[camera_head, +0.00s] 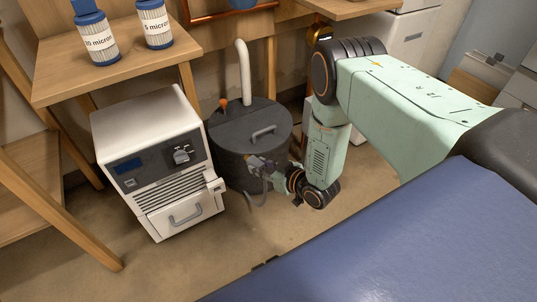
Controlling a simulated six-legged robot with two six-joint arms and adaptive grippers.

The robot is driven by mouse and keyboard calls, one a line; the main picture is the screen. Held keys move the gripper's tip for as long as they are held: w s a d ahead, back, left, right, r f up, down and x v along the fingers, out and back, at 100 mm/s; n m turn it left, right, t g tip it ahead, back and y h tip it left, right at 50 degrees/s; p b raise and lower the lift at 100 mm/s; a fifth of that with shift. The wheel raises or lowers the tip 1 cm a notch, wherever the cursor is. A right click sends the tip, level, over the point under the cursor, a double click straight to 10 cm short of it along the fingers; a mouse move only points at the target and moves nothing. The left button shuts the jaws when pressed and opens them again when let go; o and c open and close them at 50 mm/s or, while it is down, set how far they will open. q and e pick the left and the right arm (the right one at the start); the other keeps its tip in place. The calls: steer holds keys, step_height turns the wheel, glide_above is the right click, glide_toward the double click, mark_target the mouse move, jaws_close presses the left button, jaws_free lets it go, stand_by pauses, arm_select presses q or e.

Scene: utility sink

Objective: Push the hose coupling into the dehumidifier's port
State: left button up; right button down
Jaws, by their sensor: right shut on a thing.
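The dehumidifier (163,160) is a white box with a dark control panel and a grey handle low on its front. It stands on the floor at left, turned at an angle. A small dark spot at its front right edge (217,187) may be the port; it is too small to be sure. My right gripper (258,168) is to the right of the dehumidifier, apart from it, in front of a dark drum. It is shut on the hose coupling, which is mostly hidden by the fingers. A grey hose (254,198) hangs below the gripper. My left gripper is out of view.
A dark lidded drum (238,138) with a white pipe (243,72) stands behind my right gripper. A wooden bench (120,62) with two filter cartridges stands behind the dehumidifier. Wooden shelving (30,185) is at left. Bare floor (185,262) lies in front.

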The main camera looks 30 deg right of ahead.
steer(key=s+a+f+m+h+b, duration=0.1)
steer(key=s+a+f+b, duration=0.1)
steer(key=a+f, duration=0.4)
steer(key=s+a+f+m+h+b, duration=0.2)
steer(key=a+f, duration=0.3)
steer(key=f, duration=0.4)
steer(key=shift+a+t+h, duration=0.3)
steer(key=shift+a, duration=0.05)
steer(key=shift+w+a, duration=0.1)
steer(key=shift+w, duration=2.85)
steer(key=shift+w+a, duration=0.1)
steer(key=shift+w, duration=1.5)
steer(key=c, duration=0.9)
jaws_free()
steer(key=shift+c, duration=0.2)
steer(key=shift+s, duration=0.1)
steer(key=v, duration=1.2)
